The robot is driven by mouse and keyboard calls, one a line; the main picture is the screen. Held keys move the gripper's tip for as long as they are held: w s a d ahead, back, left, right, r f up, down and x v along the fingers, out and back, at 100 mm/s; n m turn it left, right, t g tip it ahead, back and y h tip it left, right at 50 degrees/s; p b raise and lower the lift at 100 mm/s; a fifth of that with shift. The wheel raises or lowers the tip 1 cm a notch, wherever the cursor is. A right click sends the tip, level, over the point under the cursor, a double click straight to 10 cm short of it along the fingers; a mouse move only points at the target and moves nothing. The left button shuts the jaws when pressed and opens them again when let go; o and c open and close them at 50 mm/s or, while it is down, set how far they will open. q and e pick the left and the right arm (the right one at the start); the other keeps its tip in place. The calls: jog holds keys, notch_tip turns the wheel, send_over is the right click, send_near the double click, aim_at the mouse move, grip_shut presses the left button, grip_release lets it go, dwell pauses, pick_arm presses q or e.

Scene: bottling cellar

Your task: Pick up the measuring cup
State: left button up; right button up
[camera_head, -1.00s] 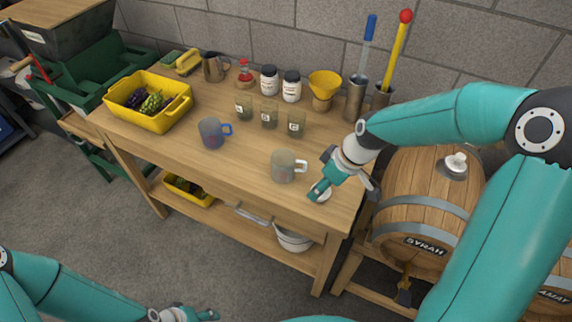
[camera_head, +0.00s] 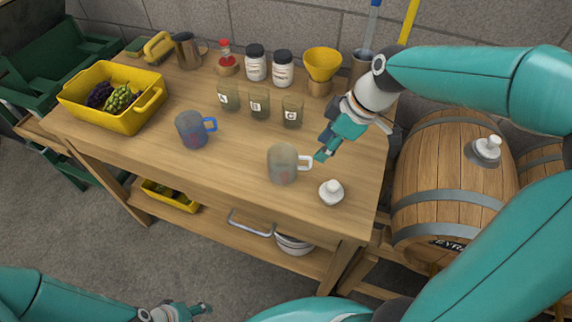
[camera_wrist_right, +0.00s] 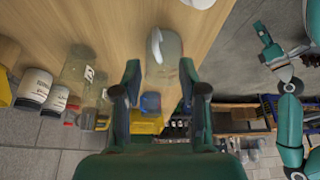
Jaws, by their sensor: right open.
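A clear, greyish measuring cup with a white handle (camera_head: 283,165) stands upright near the front right of the wooden table. A similar cup with a blue handle (camera_head: 192,130) stands to its left. My right gripper (camera_head: 322,152) is open and empty, just right of the white-handled cup, by its handle. In the right wrist view the white-handled cup (camera_wrist_right: 167,60) shows ahead, in line with the gap between the open fingers (camera_wrist_right: 160,75). Whether they touch the handle is unclear. My left gripper (camera_head: 203,309) is low at the bottom edge, away from the table; its jaws are too small to judge.
A white stopper-like piece (camera_head: 331,192) lies in front of the right gripper. Three labelled glass jars (camera_head: 259,105) stand behind the cups, with a yellow funnel (camera_head: 322,66) further back. A yellow grape crate (camera_head: 122,120) is at left. A barrel (camera_head: 450,170) stands right of the table.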

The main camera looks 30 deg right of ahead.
send_over(309, 166)
jog(key=d, duration=0.1)
jog(key=f, duration=0.2)
jog(key=s+f, duration=0.1)
jog(key=f, duration=0.1)
jog(key=shift+f, duration=0.1)
jog(key=x, duration=0.2)
jog(key=d+x, duration=0.1)
jog(key=x, duration=0.1)
jog(key=shift+a+f+p, duration=0.1)
jog(key=shift+f+p, duration=0.2)
jog(key=shift+f, duration=0.25)
jog(key=shift+w+a+f, duration=0.1)
jog(key=shift+a+f, duration=0.05)
jog(key=shift+f, duration=0.25)
grip_shut()
